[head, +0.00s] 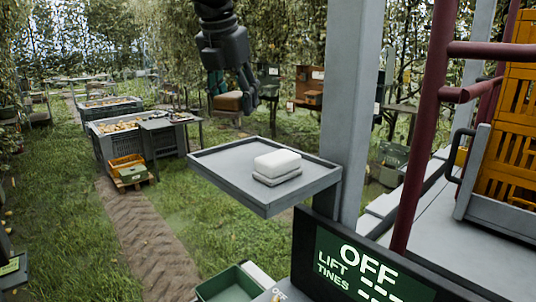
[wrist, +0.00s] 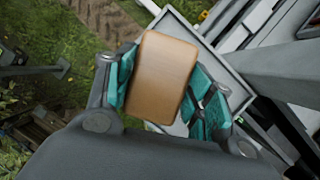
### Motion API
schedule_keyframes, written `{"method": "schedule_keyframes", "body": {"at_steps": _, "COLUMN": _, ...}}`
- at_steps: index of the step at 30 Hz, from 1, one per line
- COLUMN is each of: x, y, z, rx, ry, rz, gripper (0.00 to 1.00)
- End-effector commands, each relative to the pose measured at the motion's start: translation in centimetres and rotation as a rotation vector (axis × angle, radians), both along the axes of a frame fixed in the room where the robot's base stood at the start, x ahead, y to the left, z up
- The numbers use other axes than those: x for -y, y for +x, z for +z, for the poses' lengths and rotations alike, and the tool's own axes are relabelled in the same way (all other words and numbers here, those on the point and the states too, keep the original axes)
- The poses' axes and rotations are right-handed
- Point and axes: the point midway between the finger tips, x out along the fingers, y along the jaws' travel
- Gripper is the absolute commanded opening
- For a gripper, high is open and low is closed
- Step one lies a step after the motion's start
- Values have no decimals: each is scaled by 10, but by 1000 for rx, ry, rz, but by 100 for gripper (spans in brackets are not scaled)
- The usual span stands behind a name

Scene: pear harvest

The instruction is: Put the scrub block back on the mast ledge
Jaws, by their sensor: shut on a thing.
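My gripper (head: 233,92) hangs in the air behind and above the mast ledge (head: 225,163), in the upper middle of the head view. It is shut on a tan-brown block with rounded corners, which I take as the scrub block (head: 228,102). In the wrist view the scrub block (wrist: 160,76) sits between the teal finger pads of my gripper (wrist: 162,98). The ledge is a grey rimmed tray fixed to the grey mast (head: 350,100). Part of the ledge (wrist: 237,88) shows below the gripper in the wrist view. The block is apart from the ledge.
The ledge's left part is bare. A sign reading OFF (head: 365,265) stands below at the right. A dark red rail (head: 425,130) and orange crates (head: 508,140) are further right.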

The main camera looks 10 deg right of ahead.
Motion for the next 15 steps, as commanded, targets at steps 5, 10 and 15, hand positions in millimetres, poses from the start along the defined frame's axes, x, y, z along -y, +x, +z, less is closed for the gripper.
{"method": "schedule_keyframes", "body": {"at_steps": 5, "x": 0, "y": -1, "z": -24, "rx": -4, "ry": -2, "rz": 3, "gripper": 15}}
{"method": "schedule_keyframes", "body": {"at_steps": 10, "x": 1, "y": 0, "z": -49, "rx": -3, "ry": -1, "rz": 1, "gripper": 15}}
{"method": "schedule_keyframes", "body": {"at_steps": 15, "x": 1, "y": 0, "z": -60, "rx": -1, "ry": 0, "rz": 0, "gripper": 15}}
